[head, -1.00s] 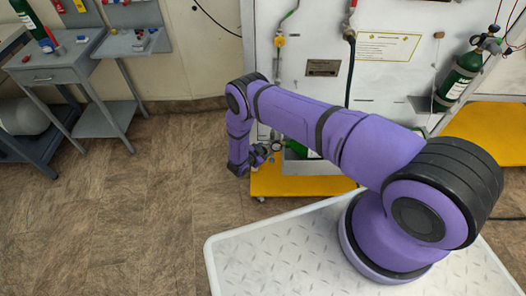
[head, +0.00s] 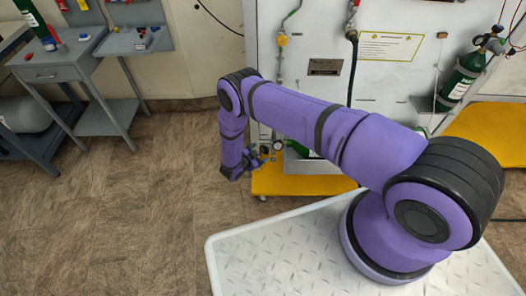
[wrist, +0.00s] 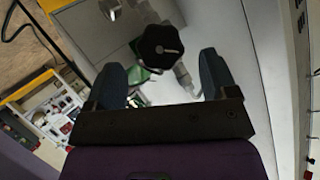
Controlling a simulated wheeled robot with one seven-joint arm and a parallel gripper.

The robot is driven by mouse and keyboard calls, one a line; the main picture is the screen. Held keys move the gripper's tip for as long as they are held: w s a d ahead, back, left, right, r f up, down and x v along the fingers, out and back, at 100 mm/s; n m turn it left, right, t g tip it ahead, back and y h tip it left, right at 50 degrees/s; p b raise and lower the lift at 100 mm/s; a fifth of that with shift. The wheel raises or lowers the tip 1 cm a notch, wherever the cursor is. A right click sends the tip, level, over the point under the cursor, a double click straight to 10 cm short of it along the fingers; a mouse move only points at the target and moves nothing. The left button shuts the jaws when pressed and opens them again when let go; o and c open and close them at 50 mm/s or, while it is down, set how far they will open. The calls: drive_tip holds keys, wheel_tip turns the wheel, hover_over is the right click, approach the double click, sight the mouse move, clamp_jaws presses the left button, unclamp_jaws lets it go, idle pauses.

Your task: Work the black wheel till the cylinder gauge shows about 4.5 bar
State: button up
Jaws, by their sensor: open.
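The black wheel (wrist: 161,47) is a dark lobed knob with a light pointer line on its face. In the wrist view it sits beyond the fingertips, between them and a little above. My gripper (wrist: 163,75) is open, with its two dark blue fingers apart and nothing between them. In the head view my gripper (head: 255,162) is low at the front of the white panel, at its left side. A small round gauge (head: 278,145) shows just right of my gripper in the head view; its reading is too small to tell. Most of the green cylinder (head: 298,149) is hidden behind my arm.
The white panel (head: 395,80) stands on a yellow base (head: 275,182). Another green cylinder (head: 460,78) is at the right. A grey workbench (head: 50,73) stands at the left. The brown floor (head: 150,215) between bench and panel is clear.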

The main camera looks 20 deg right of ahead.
drive_tip(key=shift+v, duration=3)
idle(5.0)
